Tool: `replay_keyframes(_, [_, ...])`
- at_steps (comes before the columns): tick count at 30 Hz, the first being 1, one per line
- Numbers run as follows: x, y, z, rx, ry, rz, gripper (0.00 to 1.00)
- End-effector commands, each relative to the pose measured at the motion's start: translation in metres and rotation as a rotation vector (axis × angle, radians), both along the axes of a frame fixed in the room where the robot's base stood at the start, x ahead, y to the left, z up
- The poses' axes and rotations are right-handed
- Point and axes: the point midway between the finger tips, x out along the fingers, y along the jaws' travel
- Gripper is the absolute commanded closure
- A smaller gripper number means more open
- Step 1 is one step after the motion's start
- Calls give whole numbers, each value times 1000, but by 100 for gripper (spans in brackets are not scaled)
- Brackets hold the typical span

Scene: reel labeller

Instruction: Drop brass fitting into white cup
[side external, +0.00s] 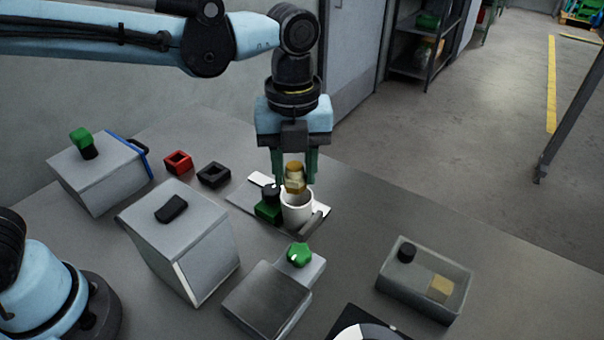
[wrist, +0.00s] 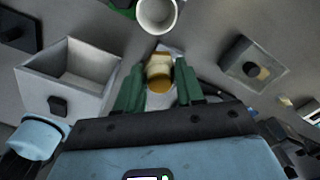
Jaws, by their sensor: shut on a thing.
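The brass fitting (side external: 295,176) is a small gold piece held between the green fingers of my gripper (side external: 295,172). In the wrist view the fitting (wrist: 160,73) sits between the fingertips of my gripper (wrist: 158,80). The white cup (side external: 297,208) stands upright on a light plate. In the side view the fitting appears just above the cup's rim and overlaps its back edge. In the wrist view the cup (wrist: 157,14) shows at the top edge, open and apart from the fitting in the picture. I cannot tell whether the fitting is directly over the opening.
A green and black part (side external: 269,206) stands close left of the cup. A dark handle-like piece (side external: 311,223) lies at its front right. A grey box with a green knob (side external: 299,255) is in front. A clear bin (side external: 425,284) stands at right; the table between is clear.

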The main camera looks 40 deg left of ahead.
Motion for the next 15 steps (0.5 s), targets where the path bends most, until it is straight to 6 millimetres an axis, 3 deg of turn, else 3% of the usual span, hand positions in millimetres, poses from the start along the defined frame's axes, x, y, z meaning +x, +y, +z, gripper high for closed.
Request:
replay_keyframes(3, [25,15,-3,0,0,79,94])
replay_keyframes(6, [35,22,-5,0,0,112,94])
replay_keyframes(15, [38,25,-17,0,0,123,94])
